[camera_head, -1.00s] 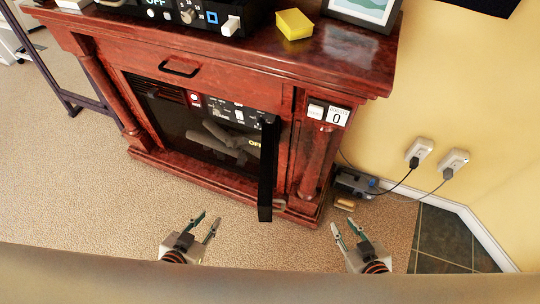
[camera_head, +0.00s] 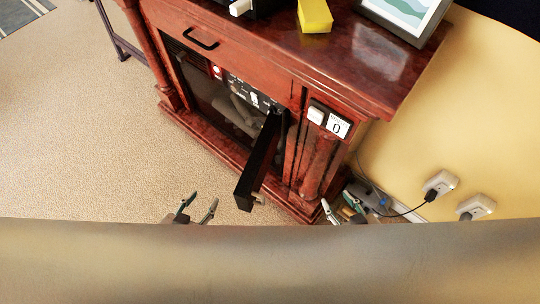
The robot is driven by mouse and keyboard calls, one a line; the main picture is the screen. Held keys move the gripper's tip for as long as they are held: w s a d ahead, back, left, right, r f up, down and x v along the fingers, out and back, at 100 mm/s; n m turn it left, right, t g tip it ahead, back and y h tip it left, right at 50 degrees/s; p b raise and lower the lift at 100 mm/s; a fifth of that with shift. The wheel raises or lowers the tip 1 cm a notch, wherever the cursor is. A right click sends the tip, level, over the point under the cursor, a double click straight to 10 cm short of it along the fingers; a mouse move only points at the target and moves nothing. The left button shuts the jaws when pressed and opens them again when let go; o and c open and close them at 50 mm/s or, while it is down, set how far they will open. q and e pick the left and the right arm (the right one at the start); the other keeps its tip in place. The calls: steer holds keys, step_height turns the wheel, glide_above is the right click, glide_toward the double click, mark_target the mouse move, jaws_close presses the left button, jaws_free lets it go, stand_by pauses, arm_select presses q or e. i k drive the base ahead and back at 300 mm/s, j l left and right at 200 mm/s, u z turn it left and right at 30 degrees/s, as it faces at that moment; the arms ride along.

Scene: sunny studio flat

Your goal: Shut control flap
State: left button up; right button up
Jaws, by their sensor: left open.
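The control flap (camera_head: 257,163) is a dark, narrow panel on the front of the red-brown fireplace cabinet. It stands open, swung out toward me from the right side of the firebox opening. Behind it a strip of controls (camera_head: 250,92) shows at the top of the opening. My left gripper (camera_head: 202,203) is open and empty, low in the view, to the left of the flap's near end and apart from it. My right gripper (camera_head: 341,207) is at the cabinet's front right corner, right of the flap; its fingers look spread. The lower parts of both grippers are hidden by my own body.
The cabinet top (camera_head: 370,52) holds a yellow block (camera_head: 314,15) and a picture frame (camera_head: 406,18). A switch and counter (camera_head: 327,122) sit on the right front. Plugged sockets (camera_head: 440,184) and cables are at the right wall. Carpet (camera_head: 90,130) is clear on the left.

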mark_target(245, 192)
steer(key=k+l+u, duration=0.2)
steer(key=k, duration=0.2)
steer(key=k+j+z, duration=0.15)
steer(key=k, duration=0.25)
steer(key=k+j+z, duration=0.15)
steer(key=k, duration=0.3)
steer(key=j, duration=0.15)
